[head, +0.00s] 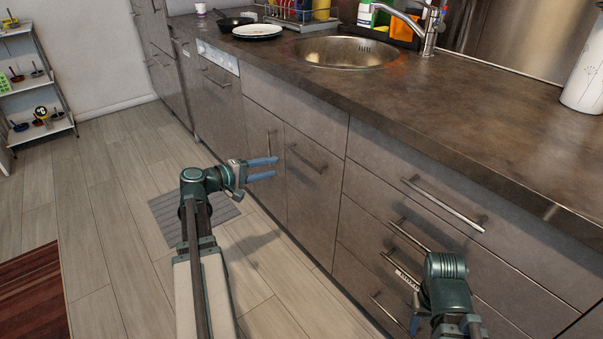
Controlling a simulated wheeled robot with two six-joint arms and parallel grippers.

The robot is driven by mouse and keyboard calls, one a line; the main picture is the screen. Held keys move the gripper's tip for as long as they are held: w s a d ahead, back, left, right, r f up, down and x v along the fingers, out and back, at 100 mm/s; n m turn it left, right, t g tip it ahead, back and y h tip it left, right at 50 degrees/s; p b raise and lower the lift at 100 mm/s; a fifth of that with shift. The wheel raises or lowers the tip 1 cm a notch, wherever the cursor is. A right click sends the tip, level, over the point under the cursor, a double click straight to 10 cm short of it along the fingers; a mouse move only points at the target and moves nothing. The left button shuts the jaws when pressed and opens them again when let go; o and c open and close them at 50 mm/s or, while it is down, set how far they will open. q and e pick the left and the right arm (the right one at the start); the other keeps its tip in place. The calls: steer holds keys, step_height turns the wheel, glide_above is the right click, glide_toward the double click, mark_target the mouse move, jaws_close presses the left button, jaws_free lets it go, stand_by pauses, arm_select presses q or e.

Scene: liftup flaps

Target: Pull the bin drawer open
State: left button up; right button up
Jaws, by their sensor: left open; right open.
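A narrower door with a vertical handle (270,143) adjoins on the left. Stacked drawers with long handles (444,203) lie to the right. The countertop (470,120) with the sink (346,51) overhangs the fronts.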

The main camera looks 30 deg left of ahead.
mark_target(301, 157)
arm_select(q)
steer(key=b+x, duration=0.1)
steer(key=x, duration=0.8)
steer(key=b+x, duration=0.1)
steer(key=x, duration=0.3)
steer(key=shift+w+a+b, duration=0.3)
steer(key=shift+b, duration=0.05)
jaws_close()
stand_by(1.1)
